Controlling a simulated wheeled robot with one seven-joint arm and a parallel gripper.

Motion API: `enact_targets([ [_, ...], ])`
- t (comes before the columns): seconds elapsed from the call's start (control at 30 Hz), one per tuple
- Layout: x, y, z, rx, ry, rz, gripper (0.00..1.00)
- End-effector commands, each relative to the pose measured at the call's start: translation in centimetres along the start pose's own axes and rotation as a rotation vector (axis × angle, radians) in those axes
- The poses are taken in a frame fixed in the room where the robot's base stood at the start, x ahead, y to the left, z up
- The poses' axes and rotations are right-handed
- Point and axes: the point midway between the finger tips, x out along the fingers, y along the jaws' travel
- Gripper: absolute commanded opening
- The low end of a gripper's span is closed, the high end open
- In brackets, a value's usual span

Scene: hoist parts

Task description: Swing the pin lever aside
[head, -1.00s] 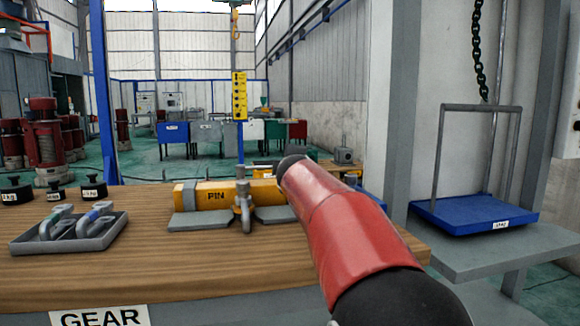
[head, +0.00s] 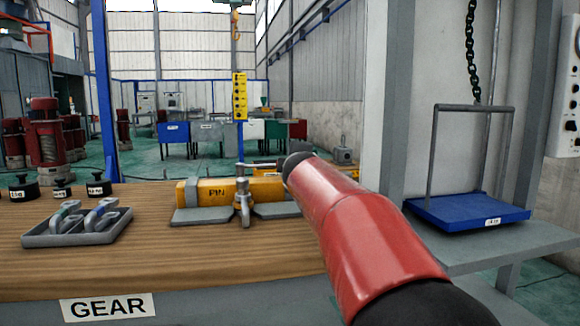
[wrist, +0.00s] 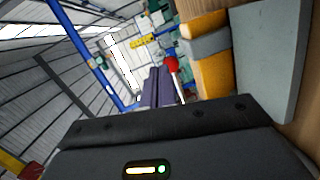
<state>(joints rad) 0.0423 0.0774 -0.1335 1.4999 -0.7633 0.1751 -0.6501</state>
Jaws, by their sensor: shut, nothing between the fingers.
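The yellow block marked PIN (head: 212,191) sits on the wooden bench in the head view. A short upright metal piece stands at its front middle. A grey lever bar (head: 262,166) runs from its top to the right and passes behind my red arm. In the wrist view, a red knob (wrist: 171,64) on a thin pale stem, likely the lever's end, shows just right of my gripper (wrist: 160,72). My gripper's fingers are shut and empty, very close to the knob; I cannot tell if they touch. The yellow block (wrist: 212,68) is further right. My arm hides the gripper in the head view.
A grey tray (head: 36,240) with shackles and several black weights (head: 97,188) are on the bench's left. A blue platform (head: 450,214) with a frame and a hanging chain (head: 470,60) is at the right. The bench front is clear.

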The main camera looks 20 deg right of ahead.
Motion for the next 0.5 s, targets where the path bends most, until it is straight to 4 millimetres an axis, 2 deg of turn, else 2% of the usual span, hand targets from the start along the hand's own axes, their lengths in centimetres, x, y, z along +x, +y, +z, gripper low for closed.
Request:
enact_targets([
  [0.3,-4.4,1.2,4.1,0.001,-0.003,-0.002,0.0],
  [0.5,-5.6,1.1,5.3,-0.001,-0.002,-0.003,0.0],
])
